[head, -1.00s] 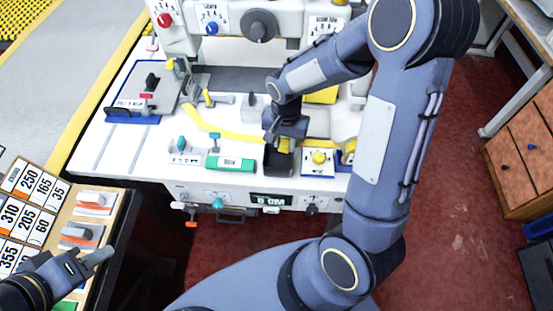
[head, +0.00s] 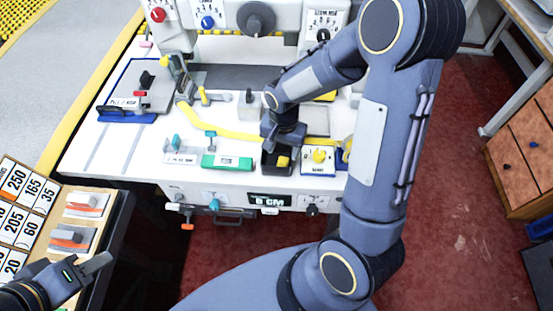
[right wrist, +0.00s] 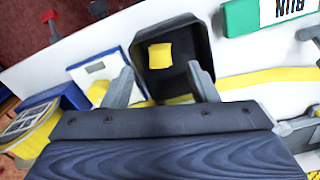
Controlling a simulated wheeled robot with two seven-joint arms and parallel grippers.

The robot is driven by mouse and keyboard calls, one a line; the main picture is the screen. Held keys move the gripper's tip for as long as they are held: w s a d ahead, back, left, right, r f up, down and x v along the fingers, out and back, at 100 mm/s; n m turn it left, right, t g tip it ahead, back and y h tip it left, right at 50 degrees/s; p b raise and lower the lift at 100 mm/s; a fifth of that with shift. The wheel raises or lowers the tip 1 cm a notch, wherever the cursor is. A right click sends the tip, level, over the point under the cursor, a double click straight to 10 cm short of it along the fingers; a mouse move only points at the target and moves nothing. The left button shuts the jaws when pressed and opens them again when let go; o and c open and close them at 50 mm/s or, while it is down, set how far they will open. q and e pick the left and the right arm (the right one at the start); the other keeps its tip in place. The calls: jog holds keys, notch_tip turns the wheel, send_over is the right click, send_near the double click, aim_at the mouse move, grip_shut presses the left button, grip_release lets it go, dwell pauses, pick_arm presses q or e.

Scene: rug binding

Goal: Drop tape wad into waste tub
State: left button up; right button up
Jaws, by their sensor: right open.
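The waste tub (head: 268,168) is a small black open box at the front edge of the white machine table, left of a blue-edged panel. It also shows in the right wrist view (right wrist: 185,28). The yellow tape wad (head: 283,161) is within the tub's opening, and in the right wrist view the wad (right wrist: 160,56) shows against the tub's dark inside. My right gripper (head: 283,144) is above the tub, its fingers (right wrist: 162,88) apart with nothing between them. My left gripper (head: 98,266) is at the lower left, away from the tub; its finger gap is not clear.
A green block (head: 226,162) lies left of the tub, and a panel with a yellow knob (head: 319,157) stands right of it. A yellow strip (head: 225,133) runs behind the tub. A board with number cards (head: 60,212) is at the lower left. Red floor lies right.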

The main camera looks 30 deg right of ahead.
notch_tip(320, 180, up, 8)
dwell(0.5)
dwell(0.4)
jog(key=s+a+r+n+t+y, duration=0.2)
jog(key=s+r+n, duration=0.1)
jog(key=s, duration=0.5)
jog(key=s+a+r+n+t+y, duration=0.1)
jog(key=s+r+n+t, duration=0.2)
jog(key=s, duration=0.5)
notch_tip(320, 180, up, 2)
jog(key=shift+s+a+r+n+t+y, duration=0.3)
jog(key=shift+s+a+n+y, duration=0.1)
jog(key=shift+n, duration=0.4)
dwell(0.4)
